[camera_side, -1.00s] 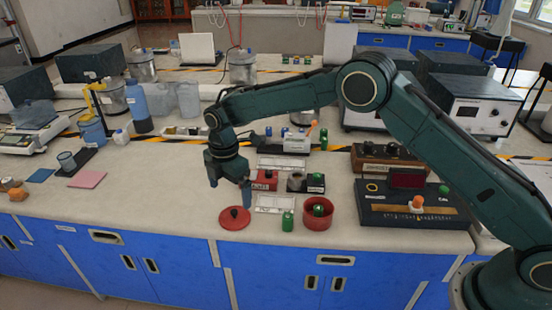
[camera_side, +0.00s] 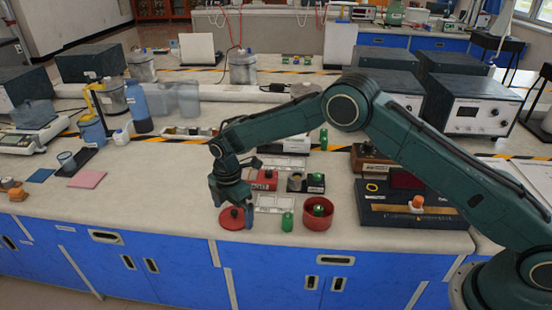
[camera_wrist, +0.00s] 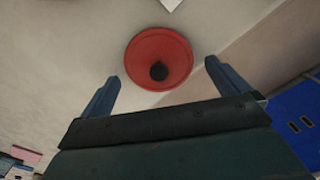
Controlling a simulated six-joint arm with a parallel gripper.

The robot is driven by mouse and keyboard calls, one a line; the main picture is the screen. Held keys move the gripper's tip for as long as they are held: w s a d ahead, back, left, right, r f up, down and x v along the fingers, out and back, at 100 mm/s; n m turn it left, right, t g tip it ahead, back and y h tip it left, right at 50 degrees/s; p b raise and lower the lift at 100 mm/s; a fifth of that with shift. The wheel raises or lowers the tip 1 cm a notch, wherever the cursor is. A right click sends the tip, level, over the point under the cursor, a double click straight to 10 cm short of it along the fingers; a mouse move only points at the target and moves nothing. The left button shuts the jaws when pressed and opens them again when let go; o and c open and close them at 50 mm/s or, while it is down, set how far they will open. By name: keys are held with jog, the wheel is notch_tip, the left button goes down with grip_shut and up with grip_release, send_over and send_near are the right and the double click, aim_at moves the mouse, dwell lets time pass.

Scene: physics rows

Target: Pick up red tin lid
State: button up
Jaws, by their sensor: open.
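The red tin lid (camera_side: 233,219) lies flat on the pale bench near its front edge. It is a round red disc with a dark knob, and it also shows in the wrist view (camera_wrist: 160,50). My gripper (camera_side: 233,205) is above the lid in the side view and partly hides it. In the wrist view my gripper (camera_wrist: 160,82) has its two blue fingers spread wide apart, with the lid beyond and between their tips. Nothing is between the fingers that they touch. The gap in height between fingertips and lid is hard to tell.
A red tin (camera_side: 317,217) with a green item in it stands to the right, with a green object (camera_side: 287,222) beside it. A red block (camera_side: 262,181) sits behind the lid. A dark instrument box (camera_side: 415,205) is further right.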

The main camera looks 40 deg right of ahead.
aim_at(234, 212)
jog(key=shift+f, duration=0.45)
jog(key=c, duration=0.9)
notch_tip(234, 212, up, 20)
jog(key=shift+r, duration=0.1)
dwell(0.4)
jog(key=shift+d, duration=0.1)
dwell(0.5)
